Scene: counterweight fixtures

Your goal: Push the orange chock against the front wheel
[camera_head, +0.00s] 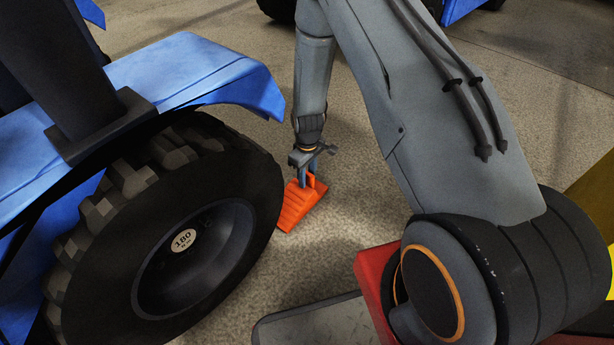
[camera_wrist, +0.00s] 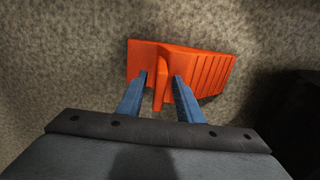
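The orange chock (camera_head: 297,207) lies on the floor to the right of the big black front wheel (camera_head: 105,262). In the wrist view the chock (camera_wrist: 208,72) has its ribbed slope towards a dark shape at the right edge, probably the tyre (camera_wrist: 297,112). A strip of floor shows between them. My gripper (camera_head: 308,172) is low over the chock. In the wrist view its two blue fingers (camera_wrist: 160,78) stand on either side of the chock's upright orange grip, with narrow gaps showing. Finger contact with the grip is not clear.
The blue fender (camera_head: 195,75) hangs over the wheel, close to the left of my arm. Speckled floor (camera_head: 235,125) lies open behind the chock. Another blue machine part (camera_head: 462,8) shows at the top. A yellow edge (camera_head: 598,195) is at the far right.

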